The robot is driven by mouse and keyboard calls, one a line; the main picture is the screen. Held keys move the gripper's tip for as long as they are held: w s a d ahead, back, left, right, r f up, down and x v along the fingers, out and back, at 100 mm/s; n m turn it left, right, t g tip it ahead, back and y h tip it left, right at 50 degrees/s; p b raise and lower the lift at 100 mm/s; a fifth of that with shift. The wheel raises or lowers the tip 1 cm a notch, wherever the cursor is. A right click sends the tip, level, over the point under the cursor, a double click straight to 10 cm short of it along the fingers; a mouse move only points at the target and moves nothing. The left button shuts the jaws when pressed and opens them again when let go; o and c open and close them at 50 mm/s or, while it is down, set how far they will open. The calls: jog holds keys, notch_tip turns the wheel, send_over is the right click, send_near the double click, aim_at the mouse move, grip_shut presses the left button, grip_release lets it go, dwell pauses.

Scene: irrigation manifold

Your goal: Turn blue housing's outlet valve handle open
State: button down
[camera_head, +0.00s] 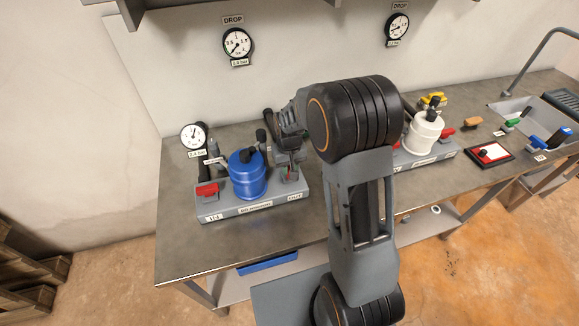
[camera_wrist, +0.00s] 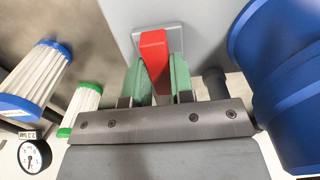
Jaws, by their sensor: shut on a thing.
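The blue housing (camera_head: 247,176) stands on a grey base with IN at its left end and OUT at its right end. It also fills the right side of the wrist view (camera_wrist: 290,85). My gripper (camera_wrist: 157,84) has its green fingers on both sides of the red outlet valve handle (camera_wrist: 153,45) and is shut on it. In the head view my gripper (camera_head: 289,163) is at the OUT end, just right of the blue housing, and mostly hides that handle. The red inlet handle (camera_head: 207,190) is at the IN end, clear of my gripper.
A white housing (camera_head: 425,133) with red and yellow handles stands further right, partly behind my arm. A low gauge (camera_head: 193,136) is left of the blue housing. The wrist view shows blue-rimmed (camera_wrist: 38,80) and green-rimmed (camera_wrist: 82,103) pleated cartridges. The bench's front left (camera_head: 185,250) is bare.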

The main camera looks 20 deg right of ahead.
aim_at(289, 168)
jog(key=n, duration=0.4)
jog(key=shift+b, duration=0.3)
jog(key=n, duration=0.4)
jog(key=shift+n, duration=0.3)
jog(key=n, duration=0.4)
jog(key=shift+n+b, duration=0.3)
jog(key=shift+b, duration=0.1)
jog(key=shift+n, duration=2.2)
jog(key=c, duration=1)
grip_release()
jog(key=shift+r, duration=0.1)
notch_tip(289, 168, up, 14)
jog(key=shift+f, duration=0.15)
